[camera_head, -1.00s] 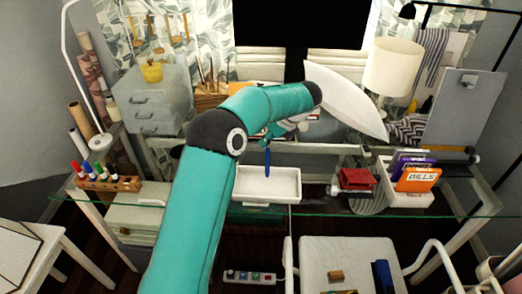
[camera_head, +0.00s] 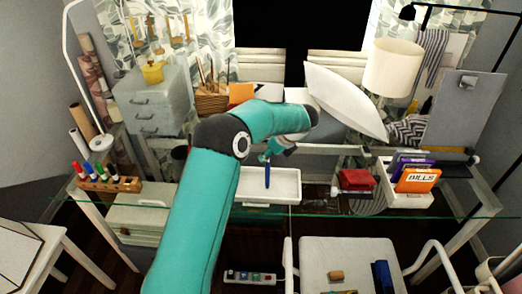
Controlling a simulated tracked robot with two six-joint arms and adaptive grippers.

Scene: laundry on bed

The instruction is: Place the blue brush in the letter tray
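The blue brush (camera_head: 267,177) hangs upright over the white letter tray (camera_head: 293,186) on the glass desk. Its lower end appears inside the tray's outline; I cannot tell whether it touches the floor of the tray. My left gripper (camera_head: 267,157) is at the brush's top end and appears shut on it, though the fingertips are small and partly hidden. My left arm reaches in from the lower left and covers part of the desk. My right gripper is not in view.
A red item (camera_head: 356,180) sits right of the tray, and a white holder with folders (camera_head: 412,198) is further right. A wooden marker stand (camera_head: 110,184) is at the left. A white lamp (camera_head: 393,67) and leaning white panel (camera_head: 345,98) stand behind. A chair (camera_head: 347,258) is in front.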

